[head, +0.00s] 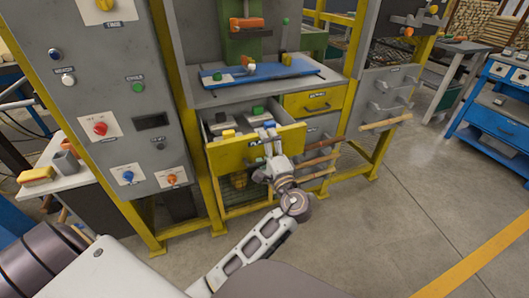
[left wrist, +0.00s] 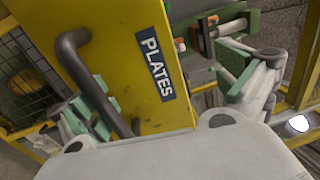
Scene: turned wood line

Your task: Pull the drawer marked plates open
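The yellow drawer (head: 230,155) stands pulled out of the grey cabinet, and coloured blocks show inside it. In the left wrist view its yellow front (left wrist: 115,45) carries a blue label reading PLATES (left wrist: 155,63) and a dark curved bar handle (left wrist: 92,85). Whether a finger touches the drawer is unclear. My right gripper is not in view.
Another yellow drawer (head: 315,102) sits shut to the upper right. A blue tray (head: 262,72) lies on the worktop above. A grey control panel (head: 115,100) with buttons stands left. Wooden bars (head: 318,165) stick out to the right. Grey floor (head: 400,210) is clear at right.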

